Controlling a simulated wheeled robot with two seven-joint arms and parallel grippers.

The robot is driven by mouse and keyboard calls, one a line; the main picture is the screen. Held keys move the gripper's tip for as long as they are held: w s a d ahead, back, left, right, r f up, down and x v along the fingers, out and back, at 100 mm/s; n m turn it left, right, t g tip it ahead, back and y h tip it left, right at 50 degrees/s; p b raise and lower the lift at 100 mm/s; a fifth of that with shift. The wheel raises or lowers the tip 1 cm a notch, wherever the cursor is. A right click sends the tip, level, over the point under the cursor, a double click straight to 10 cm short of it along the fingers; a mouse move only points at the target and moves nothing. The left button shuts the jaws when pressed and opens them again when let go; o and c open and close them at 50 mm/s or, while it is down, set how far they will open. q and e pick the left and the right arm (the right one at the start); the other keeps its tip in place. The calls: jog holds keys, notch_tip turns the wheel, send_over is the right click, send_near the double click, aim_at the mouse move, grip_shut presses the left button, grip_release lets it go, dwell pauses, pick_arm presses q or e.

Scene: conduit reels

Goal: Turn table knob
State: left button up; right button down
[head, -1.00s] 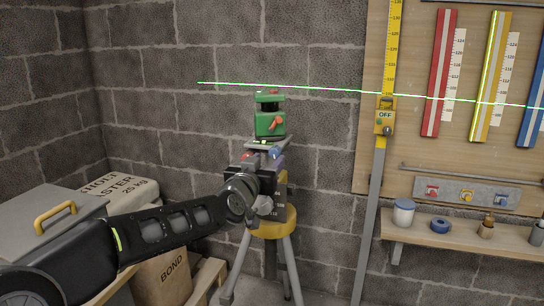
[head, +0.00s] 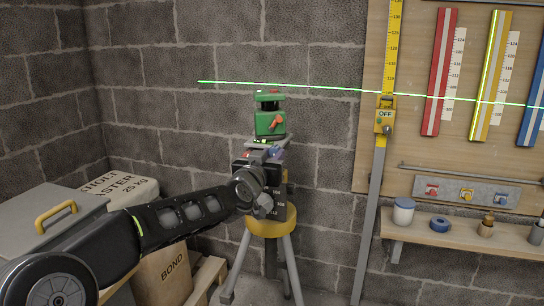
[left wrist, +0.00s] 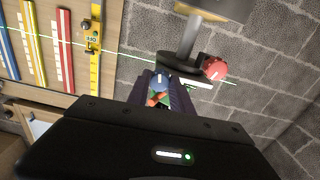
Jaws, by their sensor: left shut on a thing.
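A green laser level (head: 270,123) with an orange knob stands on a small table on top of a tripod with a yellow head (head: 272,225). It throws a green line (head: 310,87) that slopes down to the right across the wall. My left gripper (left wrist: 161,86) is at the table just below the level. In the left wrist view its fingers are closed around a blue knob (left wrist: 160,80) with a pale mark. A red knob (left wrist: 214,67) shows beside it, clear of the fingers. In the head view my gripper hides much of the table. My right gripper is out of view.
A yellow staff (head: 394,55) with a detector marked OFF (head: 385,116) stands right of the tripod. A shelf (head: 450,236) with jars is further right. A grey case (head: 48,222) and plaster bags (head: 120,198) are at the left.

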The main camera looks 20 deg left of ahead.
pick_arm(q)
grip_shut()
jog(key=shift+f+n+b, duration=0.1)
jog(key=shift+n+b, duration=0.3)
jog(key=shift+n, duration=1)
jog(key=o, duration=0.8)
grip_release()
jog(key=shift+c, duration=0.2)
jog(key=shift+s, duration=0.15)
jog(key=s+b, duration=0.1)
jog(key=s, duration=0.6)
jog(key=shift+s+a, duration=0.25)
jog(key=shift+s, duration=0.05)
